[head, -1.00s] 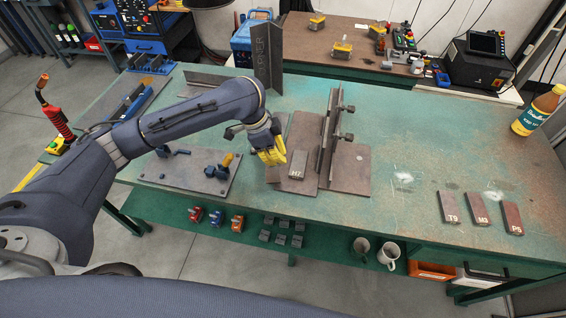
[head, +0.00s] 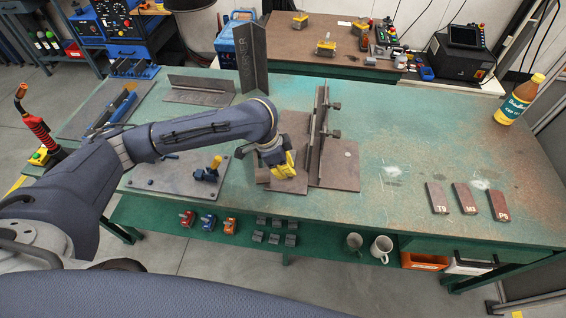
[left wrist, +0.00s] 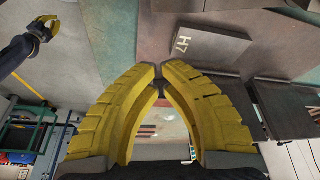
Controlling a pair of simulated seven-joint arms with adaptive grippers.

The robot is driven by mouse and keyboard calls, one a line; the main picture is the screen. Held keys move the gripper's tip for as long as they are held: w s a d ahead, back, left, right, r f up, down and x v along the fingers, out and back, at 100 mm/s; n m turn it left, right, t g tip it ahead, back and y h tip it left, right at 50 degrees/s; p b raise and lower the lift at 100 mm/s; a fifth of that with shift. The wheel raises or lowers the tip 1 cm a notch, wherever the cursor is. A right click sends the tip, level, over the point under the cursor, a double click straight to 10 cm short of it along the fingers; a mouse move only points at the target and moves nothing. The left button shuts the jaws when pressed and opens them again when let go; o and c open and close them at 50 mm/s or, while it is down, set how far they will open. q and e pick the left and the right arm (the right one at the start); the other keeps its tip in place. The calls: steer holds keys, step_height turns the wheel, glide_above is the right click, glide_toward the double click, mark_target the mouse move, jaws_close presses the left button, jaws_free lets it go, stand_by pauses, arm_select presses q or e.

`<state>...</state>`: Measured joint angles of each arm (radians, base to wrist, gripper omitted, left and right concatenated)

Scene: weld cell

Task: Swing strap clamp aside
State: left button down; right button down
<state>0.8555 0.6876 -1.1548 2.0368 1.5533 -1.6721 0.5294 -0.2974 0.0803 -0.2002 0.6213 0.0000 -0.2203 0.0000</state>
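A blue clamp with a yellow handle (head: 212,168) stands on a grey steel plate (head: 150,184) at the left of the green table; I cannot tell whether it is the strap clamp. My left arm crosses over the plate's back part. My left gripper (head: 288,172) hangs over the steel fixture right of that plate. In the left wrist view, its yellow fingers (left wrist: 160,76) meet at the tips with nothing seen between them.
An upright steel plate with two knobs (head: 319,130) stands right of my left gripper. A tall angle piece (head: 252,58) stands behind. Blocks T9, M3 (head: 465,198) and P5 lie at the right, near a bottle (head: 519,100). The table's right middle is clear.

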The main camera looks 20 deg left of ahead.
mark_target(279, 186)
arm_select(q)
steer(key=x, duration=0.4)
steer(key=shift+d+f, duration=0.15)
steer(key=shift+f, duration=0.15)
steer(key=a, duration=0.1)
steer(key=s+a, duration=0.1)
steer(key=shift+a, duration=0.4)
steer(key=shift+s+a, duration=0.2)
steer(key=shift+a, duration=0.3)
steer(key=shift+s+a+m, duration=0.3)
steer(key=shift+s+a, duration=0.1)
steer(key=shift+a, duration=0.3)
steer(key=shift+d, duration=0.1)
